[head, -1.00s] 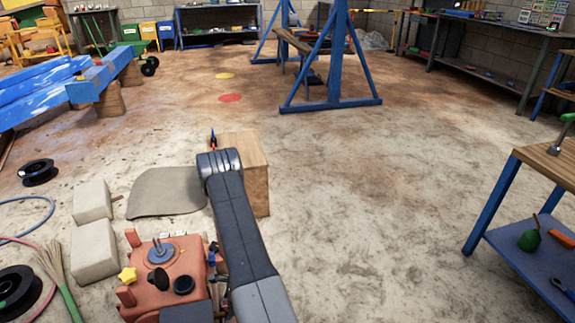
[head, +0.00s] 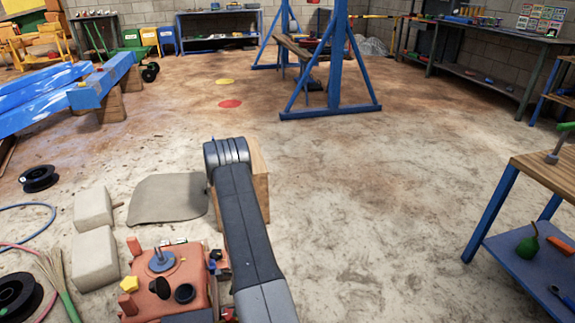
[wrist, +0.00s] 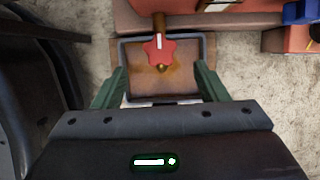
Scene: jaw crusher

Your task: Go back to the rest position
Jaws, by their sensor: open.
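My gripper (wrist: 161,76) shows in the wrist view with its two green fingers spread apart. Nothing is clasped between them. Below or beyond the fingertips is a dark-rimmed tray-like part (wrist: 140,88) with a rusty brown inside. A red star-shaped knob (wrist: 160,48) on a brown rod shows over that part, between the finger lines; its distance from the fingers is hard to tell. In the head view my arm reaches forward and hides my gripper. An orange-red machine (head: 190,267) with a yellow knob (head: 129,284) and black knobs stands left of my arm.
A wooden block (head: 261,185) stands right behind my arm. Pale blocks (head: 95,258), a grey mat (head: 168,198) and black spools (head: 38,178) lie to the left. A wood-topped bench (head: 545,175) stands at right. The floor between is clear.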

